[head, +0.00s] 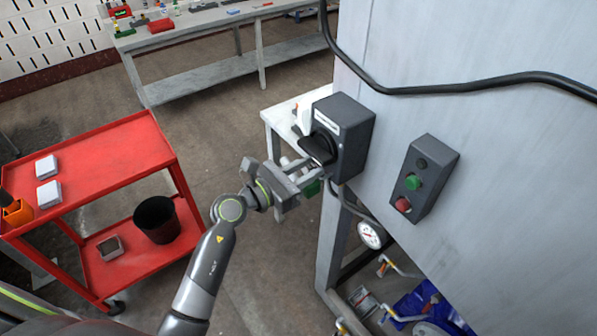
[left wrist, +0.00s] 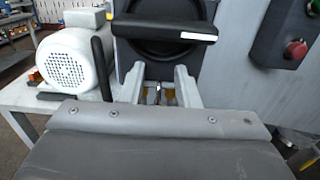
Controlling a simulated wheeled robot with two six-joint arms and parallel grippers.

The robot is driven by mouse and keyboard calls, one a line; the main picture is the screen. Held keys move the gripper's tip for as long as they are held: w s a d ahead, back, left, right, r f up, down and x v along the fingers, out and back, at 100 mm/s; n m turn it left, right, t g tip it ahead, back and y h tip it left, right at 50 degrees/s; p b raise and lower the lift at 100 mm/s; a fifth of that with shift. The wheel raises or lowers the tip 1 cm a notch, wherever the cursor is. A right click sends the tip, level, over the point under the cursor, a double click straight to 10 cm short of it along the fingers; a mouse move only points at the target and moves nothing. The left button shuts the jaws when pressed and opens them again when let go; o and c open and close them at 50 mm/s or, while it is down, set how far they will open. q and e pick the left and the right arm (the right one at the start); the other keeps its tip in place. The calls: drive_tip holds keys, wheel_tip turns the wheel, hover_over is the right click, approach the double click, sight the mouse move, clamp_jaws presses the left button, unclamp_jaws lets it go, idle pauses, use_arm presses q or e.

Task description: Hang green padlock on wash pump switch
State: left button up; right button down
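The wash pump switch (head: 353,138) is a dark grey box with a white label and a black rotary handle (head: 316,150), mounted on the grey cabinet. Its handle also fills the top middle of the left wrist view (left wrist: 165,32). My left gripper (head: 307,178) is just below and in front of the handle, its fingers pointing at the switch. In the left wrist view a bit of metal (left wrist: 158,94) shows between the fingers; the green body is hidden there. I cannot tell whether the shackle touches the switch.
A control box with green and red buttons (head: 424,179) is right of the switch, and a black cable (head: 470,86) runs above. A gauge (head: 371,234) hangs below. A red cart (head: 100,170) stands left; a motor (left wrist: 75,60) sits on a white table behind.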

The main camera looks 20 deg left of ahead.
use_arm(q)
drive_tip(key=shift+f, duration=0.15)
drive_tip(key=b+v, duration=0.4)
drive_tip(key=v, duration=1.3)
drive_tip(key=shift+s+b, duration=0.2)
drive_tip(key=shift+b, duration=0.15)
drive_tip(key=shift+a, duration=0.15)
